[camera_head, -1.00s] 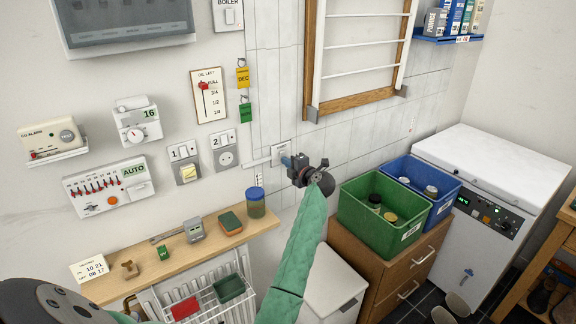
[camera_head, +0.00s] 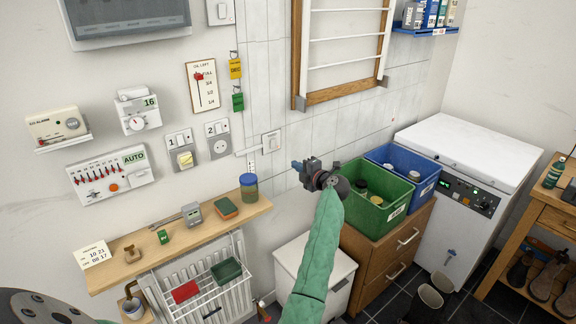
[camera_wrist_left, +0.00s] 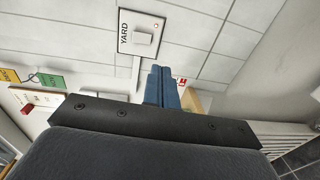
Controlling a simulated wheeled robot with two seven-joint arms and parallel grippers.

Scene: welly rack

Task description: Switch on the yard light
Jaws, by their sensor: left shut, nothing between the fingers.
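The yard light switch (camera_head: 271,142) is a white plate with a raised rocker, on the tiled wall at the end of a white conduit. In the left wrist view the switch (camera_wrist_left: 143,32) reads YARD and has a small reddish dot near one corner. I cannot tell which way its rocker is set. My left gripper (camera_head: 297,165) is to the right of and below the switch in the head view, apart from it in the picture. Its blue fingers (camera_wrist_left: 160,72) are together and empty, below the plate in the wrist view. My right gripper is not in view.
A wooden shelf (camera_head: 170,245) with a jar (camera_head: 249,187) is at lower left. A wooden drying rack (camera_head: 345,94) hangs above right. Green (camera_head: 375,222) and blue (camera_head: 424,190) crates stand at right.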

